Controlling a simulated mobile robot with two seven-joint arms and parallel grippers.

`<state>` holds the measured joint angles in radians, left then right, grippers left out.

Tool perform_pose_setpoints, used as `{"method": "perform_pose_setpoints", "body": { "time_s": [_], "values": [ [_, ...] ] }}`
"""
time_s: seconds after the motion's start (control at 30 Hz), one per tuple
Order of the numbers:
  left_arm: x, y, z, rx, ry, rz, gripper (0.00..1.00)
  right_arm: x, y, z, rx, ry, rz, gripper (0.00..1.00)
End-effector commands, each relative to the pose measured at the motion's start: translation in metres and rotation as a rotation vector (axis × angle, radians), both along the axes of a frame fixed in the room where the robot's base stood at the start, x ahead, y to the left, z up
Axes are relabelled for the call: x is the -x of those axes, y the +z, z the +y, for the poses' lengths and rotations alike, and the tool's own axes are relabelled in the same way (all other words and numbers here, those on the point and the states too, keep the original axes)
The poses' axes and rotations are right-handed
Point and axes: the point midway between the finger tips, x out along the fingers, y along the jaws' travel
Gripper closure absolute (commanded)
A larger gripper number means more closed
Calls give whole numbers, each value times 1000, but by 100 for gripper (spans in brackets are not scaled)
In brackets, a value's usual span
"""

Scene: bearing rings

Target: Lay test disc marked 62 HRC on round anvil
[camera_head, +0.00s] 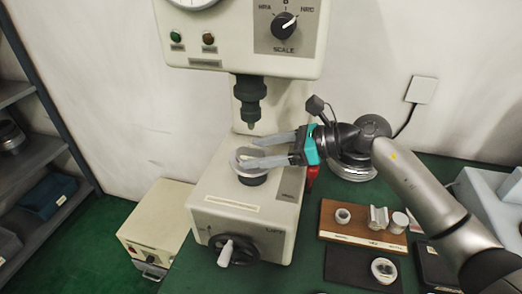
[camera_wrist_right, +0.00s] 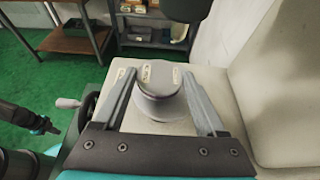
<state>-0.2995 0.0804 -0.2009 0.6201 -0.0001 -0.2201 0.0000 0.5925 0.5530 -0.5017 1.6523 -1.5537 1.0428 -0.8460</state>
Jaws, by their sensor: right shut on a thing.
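My right gripper (camera_head: 266,150) comes in from the right, its two grey fingers shut on a pale grey test disc (camera_head: 246,155). The disc lies right over the round anvil (camera_head: 252,179), which shows as a dark post under it on the tester. In the right wrist view the disc (camera_wrist_right: 156,77) sits between the fingertips, with small markings on top too blurred to read. Whether it touches the anvil I cannot tell. The dark indenter (camera_head: 250,100) hangs above. A dark arm part with a blue tip in the wrist view's lower left looks like my left arm; its jaws are unclear.
A wooden block (camera_head: 335,232) with several small metal pieces stands on the green bench at right. A dark mat (camera_head: 345,268) with a round piece lies in front of it. The tester's handwheel (camera_head: 232,252) sticks out in front. A beige box (camera_head: 155,222) stands at left.

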Motion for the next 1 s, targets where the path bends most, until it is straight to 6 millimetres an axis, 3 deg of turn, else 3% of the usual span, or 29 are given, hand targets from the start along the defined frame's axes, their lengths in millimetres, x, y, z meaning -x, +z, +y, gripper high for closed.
{"method": "perform_pose_setpoints", "body": {
  "time_s": [0.33,0.37,0.57,1.0],
  "values": [
    [0,-10,0,0,0,1,100,-1,-9,0,-1,-1,-3,100],
    [0,-10,0,0,0,1,100,0,-9,0,-1,-1,-2,26],
    [0,-9,0,0,1,1,100,0,-10,0,2,0,1,3],
    [1,-9,0,0,1,1,100,2,-14,-3,8,1,11,0]
  ]
}}
